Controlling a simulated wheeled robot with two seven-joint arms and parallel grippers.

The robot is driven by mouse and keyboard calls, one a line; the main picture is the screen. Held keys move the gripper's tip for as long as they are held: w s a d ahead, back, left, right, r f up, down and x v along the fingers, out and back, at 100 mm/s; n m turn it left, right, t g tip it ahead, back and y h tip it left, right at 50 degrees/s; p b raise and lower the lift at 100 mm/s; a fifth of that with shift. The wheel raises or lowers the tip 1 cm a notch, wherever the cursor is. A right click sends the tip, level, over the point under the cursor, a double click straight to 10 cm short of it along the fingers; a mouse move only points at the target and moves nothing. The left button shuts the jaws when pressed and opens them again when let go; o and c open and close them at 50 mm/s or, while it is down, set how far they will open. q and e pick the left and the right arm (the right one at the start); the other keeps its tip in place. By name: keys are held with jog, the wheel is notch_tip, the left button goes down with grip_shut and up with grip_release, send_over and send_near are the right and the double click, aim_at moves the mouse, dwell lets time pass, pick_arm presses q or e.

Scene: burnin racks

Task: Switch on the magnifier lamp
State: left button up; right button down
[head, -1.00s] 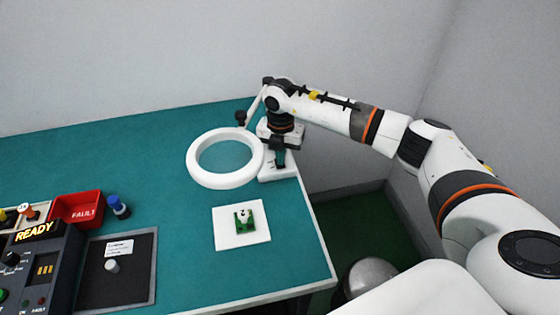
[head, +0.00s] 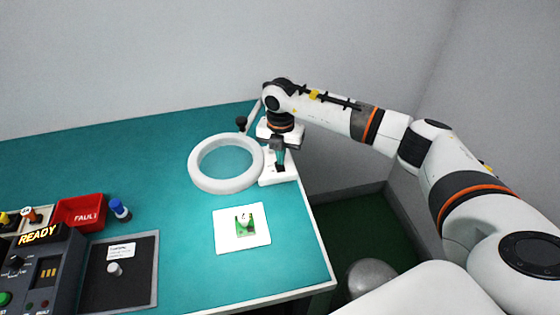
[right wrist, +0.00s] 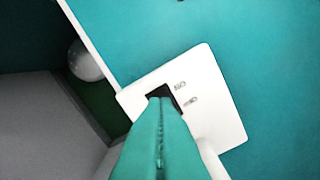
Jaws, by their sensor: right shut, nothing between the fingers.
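The magnifier lamp has a white ring head (head: 225,163) over the right part of the bench and a white base (head: 288,174) at the bench's right edge. In the right wrist view the lamp base (right wrist: 215,105) shows a dark switch (right wrist: 158,91) with two small printed marks beside it. My right gripper (head: 280,162) points down at the base, its fingers shut and empty. In the wrist view its fingertips (right wrist: 162,103) are at the switch and hide part of it; I cannot tell whether they touch it. My left gripper is not in view.
A white pad (head: 228,244) with a small green board (head: 245,224) lies in front of the ring. A red FAULT bin (head: 80,213), a blue-capped bottle (head: 120,209), a dark tray (head: 138,285) and a READY console (head: 45,265) stand left. The bench's back is clear.

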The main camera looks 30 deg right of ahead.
aim_at(281, 168)
jog(key=shift+r+p, duration=1.4)
jog(key=shift+r, duration=1)
jog(key=shift+f, duration=0.1)
